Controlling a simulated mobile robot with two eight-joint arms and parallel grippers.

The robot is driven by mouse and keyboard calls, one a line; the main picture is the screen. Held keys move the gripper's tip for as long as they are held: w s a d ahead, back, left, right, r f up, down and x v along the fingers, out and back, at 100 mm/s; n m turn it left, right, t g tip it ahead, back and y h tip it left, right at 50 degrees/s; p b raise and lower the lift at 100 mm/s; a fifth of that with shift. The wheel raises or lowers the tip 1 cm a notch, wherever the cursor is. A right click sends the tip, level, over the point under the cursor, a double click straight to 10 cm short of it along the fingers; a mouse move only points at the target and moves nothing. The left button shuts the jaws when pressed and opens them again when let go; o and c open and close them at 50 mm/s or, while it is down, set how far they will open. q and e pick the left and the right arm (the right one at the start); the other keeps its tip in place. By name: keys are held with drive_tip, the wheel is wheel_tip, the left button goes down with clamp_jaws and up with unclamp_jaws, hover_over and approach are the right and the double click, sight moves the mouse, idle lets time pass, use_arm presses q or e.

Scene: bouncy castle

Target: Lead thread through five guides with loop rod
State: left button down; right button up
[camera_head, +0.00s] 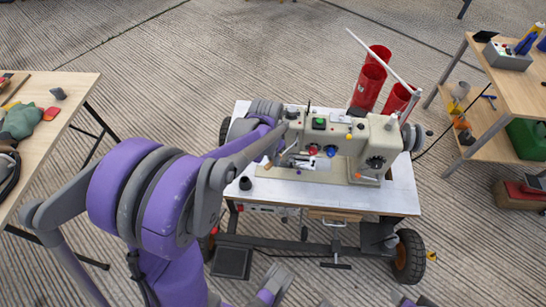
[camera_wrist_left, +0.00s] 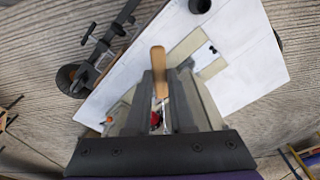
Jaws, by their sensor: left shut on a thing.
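A cream sewing machine (camera_head: 348,140) stands on a white table. My left gripper (camera_head: 276,150) is at the machine's left end, low over the table. In the left wrist view my left gripper (camera_wrist_left: 167,88) is shut on a wooden handle (camera_wrist_left: 158,66), which I take to be the loop rod's. The rod's far end and its loop cannot be made out. Small coloured parts, including a green one (camera_head: 319,123), sit on the machine. The thread and the separate guides are too small to tell apart.
The white table (camera_head: 395,199) stands on a wheeled frame. Red cylinders (camera_head: 368,86) stand behind the machine, with a pale slanting rod (camera_head: 382,60) by them. A dark cup (camera_head: 245,183) stands at the table's left. Wooden benches (camera_head: 520,82) flank the area at right and left (camera_head: 72,92).

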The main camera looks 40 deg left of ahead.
idle(0.4)
use_arm(q)
drive_tip(key=s, duration=0.5)
drive_tip(key=shift+a+f, duration=0.3)
drive_tip(key=shift+a, duration=0.05)
use_arm(e)
drive_tip(key=shift+r, duration=0.1)
